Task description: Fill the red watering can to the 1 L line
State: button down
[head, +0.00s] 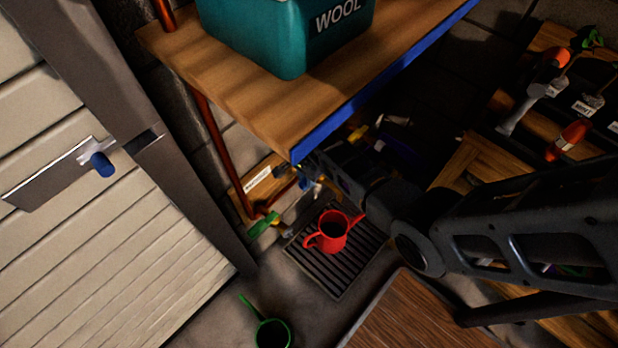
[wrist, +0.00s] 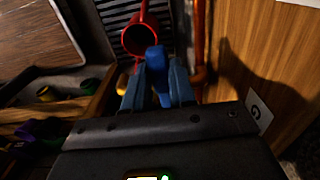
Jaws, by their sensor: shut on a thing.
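The red watering can (head: 333,240) stands upright on the dark slatted drain grate (head: 318,273), below the wall taps. In the wrist view the can (wrist: 139,40) shows beyond the fingertips, with its dark opening facing me. Its water level and 1 L line cannot be made out. My gripper (wrist: 157,85) is shut on a blue handle (wrist: 155,62), which looks like a tap handle. In the head view my gripper is small and partly hidden near the shelf corner. No water stream is clearly visible.
A wooden shelf (head: 230,68) with a blue front edge holds a teal WOOL bin (head: 285,35), close above my arm. A green can (head: 272,335) stands on the floor. A green-handled tap (head: 264,224) is left of the watering can.

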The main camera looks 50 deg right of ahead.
jog(key=shift+w, duration=0.1)
dwell(0.3)
jog(key=c, duration=0.9)
grip_release()
notch_tip(320, 180, up, 8)
jog(key=shift+f+p, duration=0.1)
jog(key=shift+p, duration=0.5)
jog(key=shift+f, duration=0.1)
